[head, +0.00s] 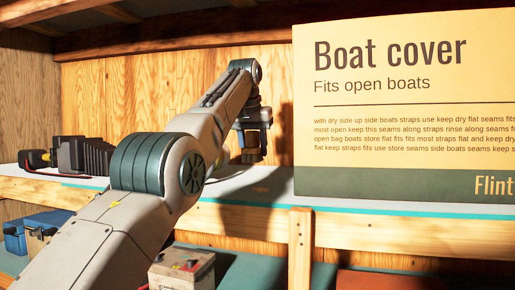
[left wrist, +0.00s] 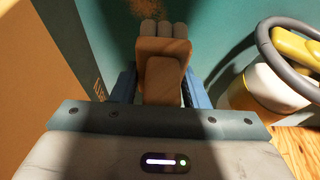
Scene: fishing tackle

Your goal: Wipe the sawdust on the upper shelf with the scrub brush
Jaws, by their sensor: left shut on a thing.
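My left gripper (head: 252,122) is over the upper shelf (head: 50,183), pointing down, left of the large box. In the left wrist view its blue fingers (left wrist: 161,88) are shut on the wooden scrub brush (left wrist: 163,78). Sawdust (left wrist: 178,17) shows as orange-brown specks on the teal surface just beyond the brush. In the head view my arm and the shadow hide that spot. My right gripper is not in view.
A large yellow boat cover box (head: 400,110) stands close on the right. Black ribbed gear (head: 85,155) lies at the shelf's left end. A pale container (left wrist: 262,88) with a grey ring is near the gripper in the wrist view. A battery-like box (head: 183,270) sits below.

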